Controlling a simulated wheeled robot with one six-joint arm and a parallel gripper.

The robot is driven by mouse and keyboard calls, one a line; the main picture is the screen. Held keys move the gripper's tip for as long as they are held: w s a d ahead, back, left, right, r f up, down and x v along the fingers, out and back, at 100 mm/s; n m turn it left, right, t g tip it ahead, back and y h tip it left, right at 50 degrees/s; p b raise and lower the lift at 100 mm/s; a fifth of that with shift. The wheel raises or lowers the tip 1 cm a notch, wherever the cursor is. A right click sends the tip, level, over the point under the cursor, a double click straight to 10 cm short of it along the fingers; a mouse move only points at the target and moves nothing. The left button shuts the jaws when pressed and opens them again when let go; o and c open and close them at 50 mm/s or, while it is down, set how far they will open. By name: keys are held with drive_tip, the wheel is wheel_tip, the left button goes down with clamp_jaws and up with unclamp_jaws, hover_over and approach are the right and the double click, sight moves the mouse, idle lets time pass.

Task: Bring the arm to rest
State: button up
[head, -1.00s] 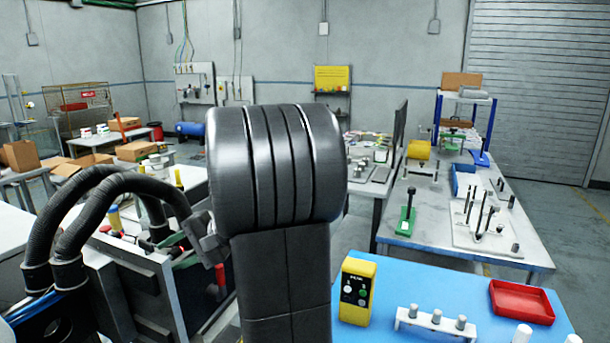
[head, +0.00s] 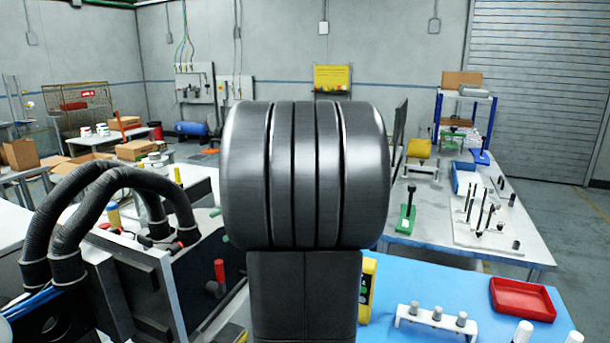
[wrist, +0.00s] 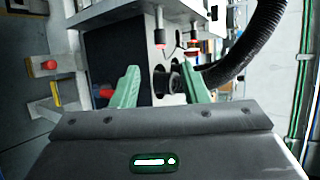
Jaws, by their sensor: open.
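My arm stands upright in the middle of the head view, a large dark ribbed joint above a dark link. My gripper is hidden in the head view. In the wrist view my gripper (wrist: 160,88) shows its two green fingers standing apart, with nothing held between them. Beyond the fingers are a dark block (wrist: 120,55) and a black ribbed hose (wrist: 255,45), some distance off.
A blue-topped table (head: 450,285) at the right front holds a red tray (head: 522,300), a white stand with several grey pegs (head: 437,320) and a yellow box (head: 367,290), partly hidden by my arm. A machine with black hoses (head: 75,220) stands close on the left.

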sight(176, 251)
drive_tip(key=p+x, duration=0.1)
drive_tip(key=x, duration=1.3)
drive_tip(key=shift+f, duration=0.15)
drive_tip(key=shift+f+b, duration=0.2)
drive_tip(key=shift+b, duration=0.35)
drive_tip(key=shift+d+r+y+b, duration=0.1)
drive_tip(key=shift+d+y+b, duration=0.15)
drive_tip(key=shift+y+b, duration=0.55)
drive_tip(key=n+y+b, duration=0.1)
drive_tip(key=y+b, duration=0.1)
drive_tip(key=b, duration=0.2)
drive_tip(key=n+y+b, duration=0.1)
drive_tip(key=y+b, duration=0.2)
drive_tip(key=b, duration=0.2)
drive_tip(key=shift+t, duration=0.3)
drive_tip(key=d+f+b, duration=0.1)
drive_tip(key=d, duration=1.1)
drive_tip(key=shift+d+n, duration=0.3)
drive_tip(key=shift+d, duration=0.1)
drive_tip(key=shift+s+a+f, duration=0.1)
drive_tip(key=shift+f, duration=0.1)
